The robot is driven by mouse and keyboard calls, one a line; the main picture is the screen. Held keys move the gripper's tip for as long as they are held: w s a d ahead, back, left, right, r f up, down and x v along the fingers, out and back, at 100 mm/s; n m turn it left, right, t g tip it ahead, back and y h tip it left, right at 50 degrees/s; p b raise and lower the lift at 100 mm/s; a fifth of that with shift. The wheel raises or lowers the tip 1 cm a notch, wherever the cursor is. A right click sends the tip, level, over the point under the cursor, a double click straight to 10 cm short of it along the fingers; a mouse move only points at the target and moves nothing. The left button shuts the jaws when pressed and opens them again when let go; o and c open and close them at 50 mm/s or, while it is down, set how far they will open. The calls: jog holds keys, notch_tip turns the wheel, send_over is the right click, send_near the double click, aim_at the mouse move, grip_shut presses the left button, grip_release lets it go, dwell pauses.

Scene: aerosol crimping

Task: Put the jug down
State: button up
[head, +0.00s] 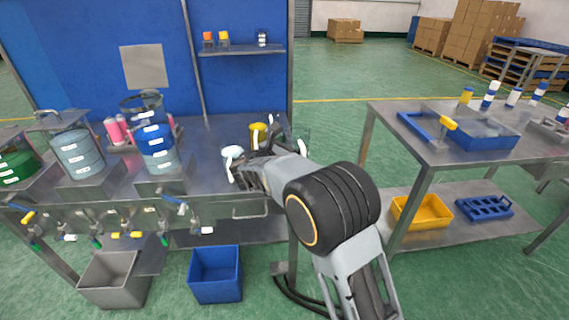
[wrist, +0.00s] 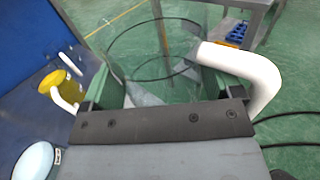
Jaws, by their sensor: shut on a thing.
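The jug is clear with a dark rim (wrist: 112,48) and a thick white handle (wrist: 250,68) on its right in the wrist view. My gripper (wrist: 160,95) is shut on the jug, with a finger on each side of its body. The jug looks upright, and the floor shows through it. In the head view my gripper (head: 268,150) is over the right end of the steel bench (head: 215,135), and my arm hides most of the jug. I cannot tell whether its base touches anything.
A yellow container (wrist: 60,90) with a white handle and a pale rounded item (wrist: 35,160) stand left of the jug. Blue and grey drums (head: 155,140) stand further left. A second table (head: 400,125) stands right, across a floor gap. A blue bin (head: 215,275) is below.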

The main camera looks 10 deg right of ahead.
jog(key=w+f, duration=0.3)
jog(key=w, duration=0.1)
jog(key=w+a+f, duration=0.1)
jog(key=w+f, duration=0.7)
jog(key=shift+w+a+f, duration=0.1)
jog(key=shift+a+f, duration=0.05)
jog(key=shift+f, duration=0.3)
jog(key=o, duration=1.1)
jog(key=shift+f, duration=0.1)
